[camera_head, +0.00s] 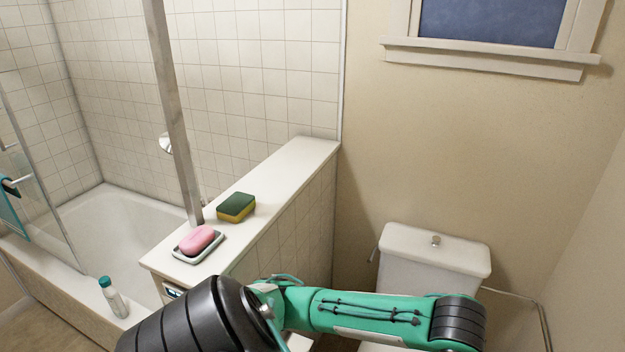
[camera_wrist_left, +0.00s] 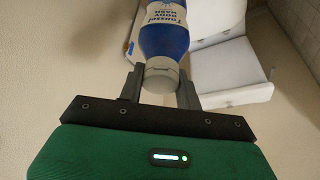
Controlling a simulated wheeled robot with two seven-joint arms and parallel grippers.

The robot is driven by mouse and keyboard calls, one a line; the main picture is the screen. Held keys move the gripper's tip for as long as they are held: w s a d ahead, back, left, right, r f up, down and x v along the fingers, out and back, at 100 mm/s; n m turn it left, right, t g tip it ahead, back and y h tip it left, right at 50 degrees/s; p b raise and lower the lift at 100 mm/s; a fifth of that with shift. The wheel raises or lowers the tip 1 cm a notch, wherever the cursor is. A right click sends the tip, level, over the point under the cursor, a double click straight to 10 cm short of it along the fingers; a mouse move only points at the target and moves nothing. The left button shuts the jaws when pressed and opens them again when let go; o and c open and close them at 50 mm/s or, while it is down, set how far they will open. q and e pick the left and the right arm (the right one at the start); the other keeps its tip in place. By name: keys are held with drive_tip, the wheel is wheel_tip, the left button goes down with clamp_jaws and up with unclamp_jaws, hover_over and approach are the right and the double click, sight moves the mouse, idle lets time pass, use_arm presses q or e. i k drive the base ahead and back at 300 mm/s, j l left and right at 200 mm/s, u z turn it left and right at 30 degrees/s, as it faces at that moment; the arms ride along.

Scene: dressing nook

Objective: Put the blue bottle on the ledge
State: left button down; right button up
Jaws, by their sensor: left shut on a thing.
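The blue bottle (camera_wrist_left: 165,38) shows in the left wrist view, with a white label reading body wash and a pale cap at its near end. My left gripper (camera_wrist_left: 160,86) is shut on it, one finger on each side around the cap end. The bottle's far end is cut off by the top of that view. In the head view only my left arm shows; its gripper and the blue bottle are not seen there. The ledge (camera_head: 289,163) is the white top of the tiled half wall. My right gripper is in neither view.
On the ledge are a green-and-yellow sponge (camera_head: 236,207) and a pink soap (camera_head: 197,240) on a dish (camera_head: 212,249), beside a metal post (camera_head: 172,100). The ledge's far part is clear. A toilet (camera_head: 432,258) stands right.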

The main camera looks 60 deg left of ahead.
sight(267, 185)
drive_tip(key=k+l+u, duration=0.15)
drive_tip(key=u, duration=0.25)
drive_tip(key=k+u, duration=0.2)
drive_tip(key=u, duration=0.15)
